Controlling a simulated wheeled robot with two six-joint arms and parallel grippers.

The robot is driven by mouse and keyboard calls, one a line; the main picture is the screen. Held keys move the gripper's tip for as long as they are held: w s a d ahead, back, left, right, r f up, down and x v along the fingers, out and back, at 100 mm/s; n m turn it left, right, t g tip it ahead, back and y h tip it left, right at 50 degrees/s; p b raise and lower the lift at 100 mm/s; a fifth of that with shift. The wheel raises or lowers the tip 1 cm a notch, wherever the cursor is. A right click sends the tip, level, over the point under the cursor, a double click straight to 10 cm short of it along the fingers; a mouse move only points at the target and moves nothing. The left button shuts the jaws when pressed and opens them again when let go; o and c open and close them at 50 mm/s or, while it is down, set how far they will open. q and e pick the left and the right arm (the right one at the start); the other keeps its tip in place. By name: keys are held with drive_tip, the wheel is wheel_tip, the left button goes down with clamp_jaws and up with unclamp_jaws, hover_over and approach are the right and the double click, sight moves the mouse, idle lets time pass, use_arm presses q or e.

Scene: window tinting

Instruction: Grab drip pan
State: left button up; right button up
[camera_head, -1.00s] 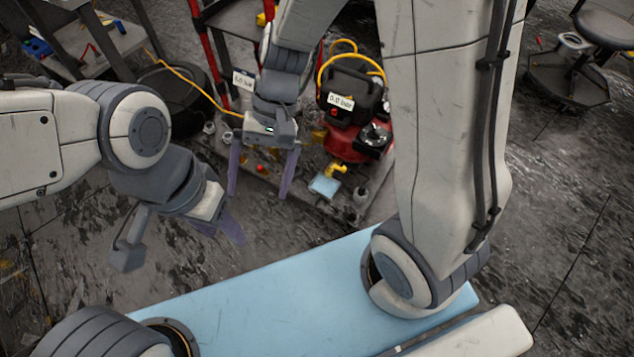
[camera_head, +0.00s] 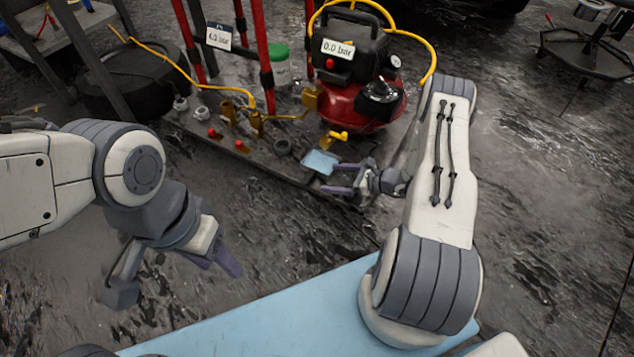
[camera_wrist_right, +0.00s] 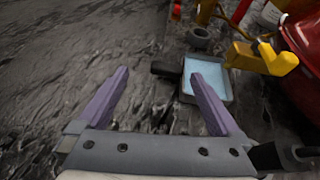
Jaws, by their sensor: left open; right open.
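The drip pan (camera_head: 319,162) is a small grey rectangular tray with pale blue in it, at the front edge of the low platform below a yellow valve (camera_head: 335,138). It also shows in the right wrist view (camera_wrist_right: 228,92), with a dark handle (camera_wrist_right: 166,70) pointing left. My right gripper (camera_head: 337,179) is open and close to the pan, its purple fingers reaching towards it. In the right wrist view the fingers (camera_wrist_right: 162,80) are spread, with the handle beyond and between the tips. I cannot tell whether a finger touches the pan. My left gripper (camera_head: 216,263) is open and empty, away at left.
A red compressor (camera_head: 350,100) marked 0.0 bar stands behind the pan. Red posts, a green-lidded tub (camera_head: 279,65), brass fittings and a yellow hose (camera_head: 165,60) crowd the platform. A light blue surface (camera_head: 260,310) is in front. The dark floor between is clear.

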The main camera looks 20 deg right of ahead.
sight(312, 178)
drive_tip(key=f, duration=0.1)
drive_tip(key=d+f+m+t+b, duration=0.1)
drive_tip(key=f, duration=0.1)
drive_tip(key=shift+d+f+h, duration=0.15)
drive_tip(key=shift+f+h, duration=0.15)
drive_tip(key=shift+h, duration=0.1)
drive_tip(key=b+x, duration=0.2)
drive_tip(key=x, duration=0.1)
drive_tip(key=shift+w+f, duration=0.2)
drive_tip(key=shift+w, duration=0.05)
drive_tip(key=shift+w+a+f, duration=0.1)
drive_tip(key=shift+w+a, duration=0.35)
drive_tip(key=shift+a, duration=0.05)
drive_tip(key=b+x, duration=0.3)
drive_tip(key=shift+w+a+f, duration=0.15)
drive_tip(key=shift+a+f, duration=0.05)
drive_tip(key=shift+f, duration=0.1)
drive_tip(key=shift+w+a+f, duration=0.1)
drive_tip(key=shift+w+a, duration=0.25)
drive_tip(key=shift+w, duration=0.15)
use_arm(q)
wheel_tip(312, 178, down, 7)
drive_tip(key=shift+f, duration=0.1)
use_arm(e)
drive_tip(key=c, duration=1.2)
